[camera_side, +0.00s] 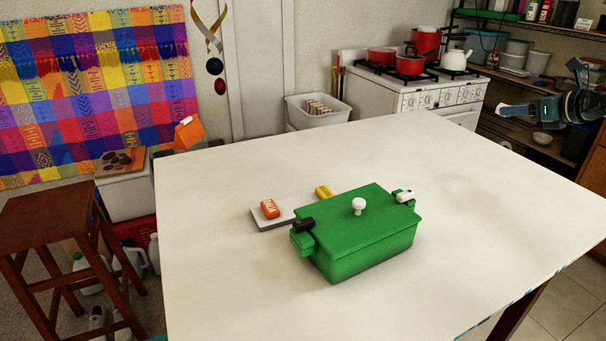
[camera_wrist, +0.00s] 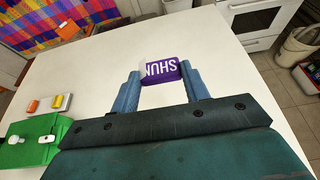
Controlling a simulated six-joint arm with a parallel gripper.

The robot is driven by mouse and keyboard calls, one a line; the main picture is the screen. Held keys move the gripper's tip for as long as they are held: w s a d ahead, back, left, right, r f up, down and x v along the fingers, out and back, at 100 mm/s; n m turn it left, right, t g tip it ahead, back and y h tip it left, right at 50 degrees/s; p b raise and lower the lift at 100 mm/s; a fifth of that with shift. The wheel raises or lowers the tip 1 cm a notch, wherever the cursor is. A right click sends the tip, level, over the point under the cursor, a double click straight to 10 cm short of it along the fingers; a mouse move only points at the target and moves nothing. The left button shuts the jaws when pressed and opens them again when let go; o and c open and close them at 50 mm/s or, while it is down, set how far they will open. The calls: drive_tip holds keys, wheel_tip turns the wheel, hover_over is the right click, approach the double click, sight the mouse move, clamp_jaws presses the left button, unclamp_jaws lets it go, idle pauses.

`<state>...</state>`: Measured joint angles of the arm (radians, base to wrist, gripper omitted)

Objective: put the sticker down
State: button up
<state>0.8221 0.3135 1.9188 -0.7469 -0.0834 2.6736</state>
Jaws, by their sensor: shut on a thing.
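My gripper (camera_wrist: 160,85) is shut on a purple block (camera_wrist: 161,70) with white letters that read like "SHUN" upside down; I take this to be the sticker. The block sits between both blue fingertips in the wrist view, held above the white table. In the side view my gripper (camera_side: 512,108) is at the far right, in the air, well away from the green crate. The held block is hard to make out there.
A lidded green crate (camera_side: 366,254) with a white knob, a black latch and a white latch stands mid-table. Behind it a grey plate (camera_side: 265,225) bears an orange block (camera_side: 270,209); a yellow block (camera_side: 324,192) is nearby. The right of the white table (camera_side: 480,210) is clear.

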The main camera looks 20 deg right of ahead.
idle(0.4)
drive_tip(key=a+f+n+y, duration=0.1)
drive_tip(key=a+f, duration=0.3)
drive_tip(key=a, duration=0.2)
drive_tip(key=s+a+f+n+y, duration=0.1)
drive_tip(key=a+f, duration=0.3)
drive_tip(key=a, duration=0.2)
drive_tip(key=a+f+n+y, duration=0.1)
drive_tip(key=a+f+y, duration=0.1)
drive_tip(key=a+f, duration=0.2)
drive_tip(key=shift+s+a+f+g, duration=0.15)
drive_tip(key=shift+a+g, duration=0.05)
drive_tip(key=shift+a, duration=0.6)
drive_tip(key=shift+s+a+f+g, duration=0.15)
drive_tip(key=shift+a+g, duration=0.05)
drive_tip(key=shift+a, duration=0.55)
drive_tip(key=shift+d+r, duration=0.1)
drive_tip(key=shift+d, duration=0.05)
drive_tip(key=w+d+r+m+h, duration=0.1)
drive_tip(key=d+r+m+h, duration=0.1)
drive_tip(key=d+r, duration=0.55)
drive_tip(key=w+d+r+m+h, duration=0.15)
drive_tip(key=d+r, duration=0.35)
drive_tip(key=d, duration=0.6)
drive_tip(key=shift+n+t+h, duration=0.25)
drive_tip(key=shift+t, duration=0.15)
drive_tip(key=f, duration=1)
drive_tip(key=s+f, duration=0.1)
drive_tip(key=f, duration=0.5)
drive_tip(key=shift+d, duration=0.15)
